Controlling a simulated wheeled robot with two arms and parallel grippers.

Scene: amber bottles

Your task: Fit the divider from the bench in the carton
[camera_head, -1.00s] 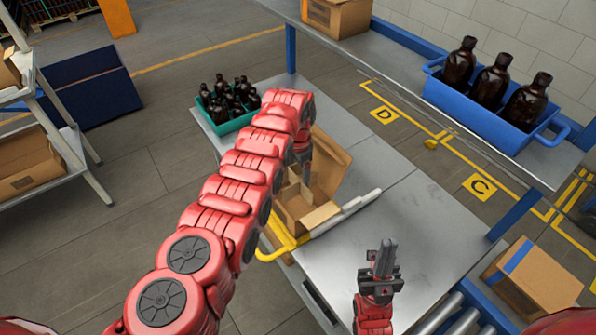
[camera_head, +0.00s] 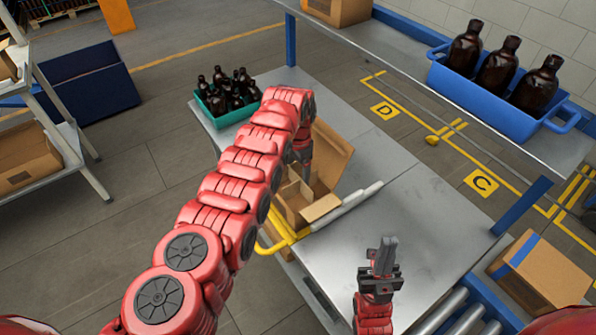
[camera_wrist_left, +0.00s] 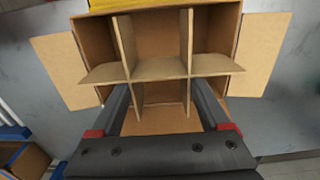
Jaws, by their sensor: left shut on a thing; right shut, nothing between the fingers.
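The open cardboard carton (camera_head: 334,152) stands on the grey bench with its flaps spread. It also shows in the left wrist view (camera_wrist_left: 160,121). The cardboard divider (camera_wrist_left: 160,69), one long panel crossed by two short ones, is at the carton's mouth. In the left wrist view its long panel reaches across to both side walls; how deep it sits I cannot tell. My left gripper (camera_wrist_left: 162,103) is shut on the divider, one finger near each cross panel. In the head view my arm partly hides the carton. My right gripper (camera_head: 389,246) is shut and empty, over the bench's front part.
A green crate (camera_head: 222,121) of small dark bottles stands behind the carton. A blue tray (camera_head: 480,99) with 3 large amber bottles is on the raised shelf at right. A yellow-handled tool (camera_head: 283,241) lies at the carton's near side.

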